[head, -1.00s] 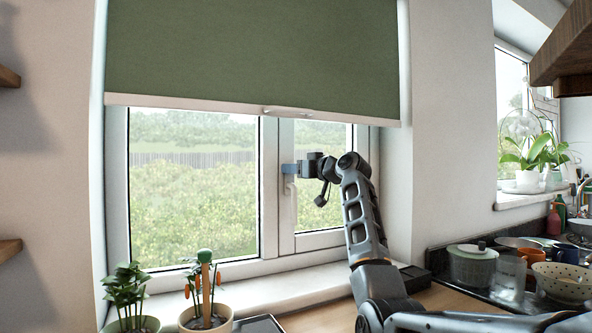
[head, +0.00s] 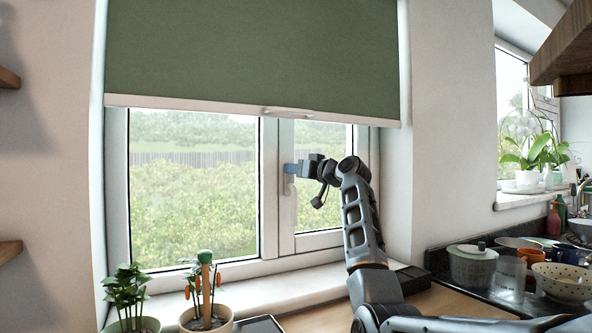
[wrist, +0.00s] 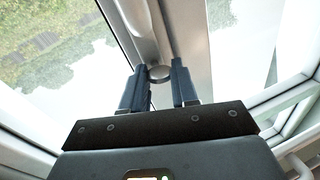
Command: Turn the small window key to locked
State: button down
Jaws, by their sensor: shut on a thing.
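The window handle (head: 290,188) is on the middle frame of the window in the head view, hanging down below my gripper. My gripper (head: 289,169) reaches it from the right, its blue fingertips at the handle's upper end. In the wrist view, my gripper (wrist: 158,82) has its two blue fingers on either side of a small round grey piece, the window key (wrist: 158,73), and is shut on it. The fingers hide most of the key, so I cannot tell how far it is turned.
A green blind (head: 250,55) hangs above the handle. Potted plants (head: 204,295) stand at the lower left. A white colander (head: 562,283) and other kitchenware crowd the counter at right. The sill (head: 300,292) below the handle is mostly clear.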

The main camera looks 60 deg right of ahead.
jog(key=m+p, duration=0.1)
jog(key=m, duration=0.3)
jog(key=shift+m+t+h, duration=0.3)
jog(key=shift+t, duration=0.1)
jog(key=m+h+p, duration=0.1)
jog(key=m, duration=0.3)
jog(key=m+h+p, duration=0.1)
jog(key=m, duration=0.2)
jog(key=m+h+p, duration=0.1)
jog(key=m+p, duration=0.1)
jog(key=m, duration=0.2)
jog(key=shift+a+h, duration=0.1)
jog(key=shift+h, duration=0.3)
jog(key=shift+f+m+g+h+p, duration=0.15)
jog(key=shift+m+h+p, duration=0.2)
jog(key=shift+m+p, duration=0.45)
jog(key=shift+f+m+g+h+p, duration=0.15)
jog(key=shift+m+h+p, duration=0.25)
jog(key=shift+m, duration=0.7)
jog(key=c, duration=0.9)
grip_release()
jog(key=shift+o, duration=0.2)
jog(key=shift+w, duration=0.1)
jog(key=shift+f, duration=0.1)
